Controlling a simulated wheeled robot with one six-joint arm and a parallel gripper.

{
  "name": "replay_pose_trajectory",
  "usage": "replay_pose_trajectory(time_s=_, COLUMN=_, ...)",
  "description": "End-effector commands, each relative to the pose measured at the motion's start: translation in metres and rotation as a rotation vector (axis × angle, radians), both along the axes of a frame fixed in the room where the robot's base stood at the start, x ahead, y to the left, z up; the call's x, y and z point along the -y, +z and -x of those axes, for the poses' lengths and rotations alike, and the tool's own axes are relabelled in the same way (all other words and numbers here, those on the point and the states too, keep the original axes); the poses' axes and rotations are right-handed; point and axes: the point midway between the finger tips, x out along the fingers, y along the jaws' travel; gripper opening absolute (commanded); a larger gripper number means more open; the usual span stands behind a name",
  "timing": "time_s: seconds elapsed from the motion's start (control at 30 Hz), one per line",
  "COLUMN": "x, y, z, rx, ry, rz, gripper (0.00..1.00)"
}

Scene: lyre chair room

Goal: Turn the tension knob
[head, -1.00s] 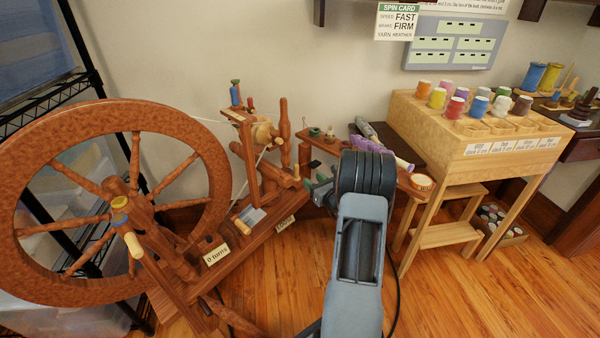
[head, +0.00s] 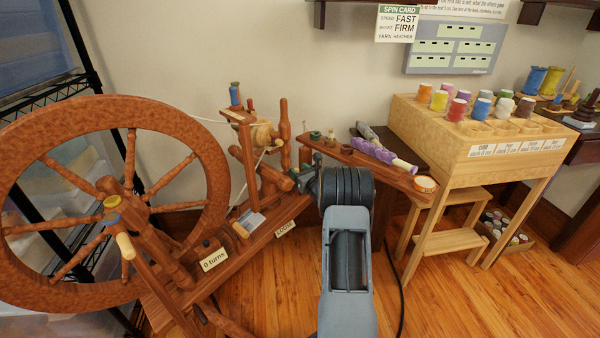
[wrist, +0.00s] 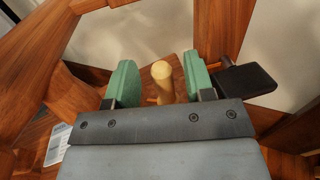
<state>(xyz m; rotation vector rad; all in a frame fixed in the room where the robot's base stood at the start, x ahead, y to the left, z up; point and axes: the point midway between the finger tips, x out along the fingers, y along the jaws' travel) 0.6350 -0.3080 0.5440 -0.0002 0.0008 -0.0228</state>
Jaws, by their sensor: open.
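A pale round-ended wooden knob (wrist: 162,75), which looks like the tension knob, stands between the two green finger pads in the wrist view, with a visible gap on either side. My gripper (wrist: 160,84) is open around it; no contact shows. In the head view my gripper (head: 304,180) is at the right end of the spinning wheel's (head: 215,150) upper frame, and its wrist hides much of the fingers. The knob is hard to make out there. A tag reading "LOOSE" (head: 285,229) is on the wheel's sloping base below.
The bobbin stand (head: 450,135) with coloured spools is further right. A spin card (head: 398,23) on the wall reads FAST, FIRM. In the wrist view a dark block (wrist: 245,80) sits beside the right finger.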

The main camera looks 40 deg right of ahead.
Motion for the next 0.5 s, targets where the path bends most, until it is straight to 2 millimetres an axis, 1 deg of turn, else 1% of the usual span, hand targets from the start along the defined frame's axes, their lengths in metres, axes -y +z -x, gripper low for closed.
replay_pose_trajectory(time_s=0.07, x=-0.0001, y=-0.0001, z=0.0001, rx=0.000, ry=0.000, rz=0.000, gripper=0.48)
replay_pose_trajectory(time_s=0.5, x=0.0005, y=-0.0003, z=0.0006, rx=0.000, ry=0.000, rz=0.000, gripper=0.05)
